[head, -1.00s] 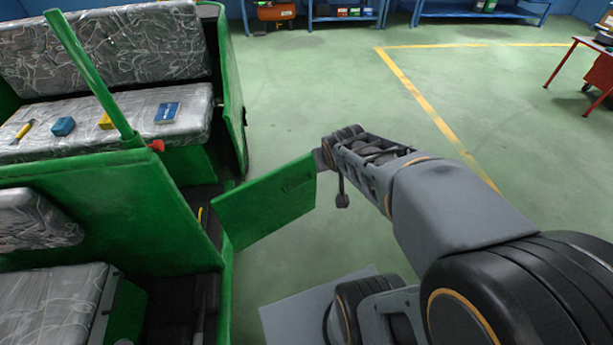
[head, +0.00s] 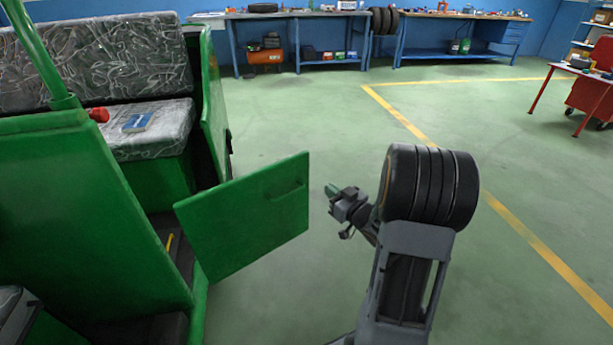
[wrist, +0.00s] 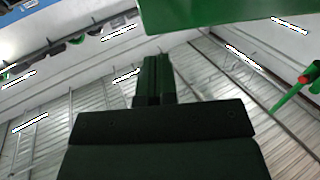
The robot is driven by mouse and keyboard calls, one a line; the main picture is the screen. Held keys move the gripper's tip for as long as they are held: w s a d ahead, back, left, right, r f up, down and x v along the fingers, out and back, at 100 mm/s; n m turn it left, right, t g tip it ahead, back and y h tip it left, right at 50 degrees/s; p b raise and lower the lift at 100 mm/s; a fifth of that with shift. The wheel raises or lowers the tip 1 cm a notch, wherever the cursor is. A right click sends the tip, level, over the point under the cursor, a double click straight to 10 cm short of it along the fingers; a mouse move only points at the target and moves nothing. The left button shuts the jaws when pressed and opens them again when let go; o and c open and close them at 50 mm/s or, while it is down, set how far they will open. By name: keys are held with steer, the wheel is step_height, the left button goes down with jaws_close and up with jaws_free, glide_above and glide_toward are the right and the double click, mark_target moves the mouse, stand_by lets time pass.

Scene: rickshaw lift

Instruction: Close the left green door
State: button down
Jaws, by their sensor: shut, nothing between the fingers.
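The green door (head: 245,222) stands swung open from the side of the green rickshaw (head: 75,210). Its hinge side is at the left, by the rickshaw's floor, and its free edge points right, towards my arm. A handle slot shows near its upper right corner. My gripper (head: 331,190) is a little right of the door's free edge, with a small gap between in the picture. In the wrist view my gripper (wrist: 155,75) has its fingers together and empty, pointing up towards the ceiling. A green panel (wrist: 220,12), likely the door, crosses the top of that view.
A padded seat (head: 160,137) with a blue box (head: 138,122) is inside the rickshaw. A second green door panel (head: 213,105) stands further back. Workbenches (head: 350,15) line the back wall. A red cart (head: 590,95) stands at the right. The floor between is clear.

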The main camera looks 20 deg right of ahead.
mark_target(301, 166)
steer(key=b+x, duration=0.2)
steer(key=x, duration=0.8)
steer(key=shift+w+f+b, duration=0.1)
steer(key=shift+w+b, duration=0.1)
steer(key=shift+b, duration=0.1)
steer(key=shift+x, duration=1)
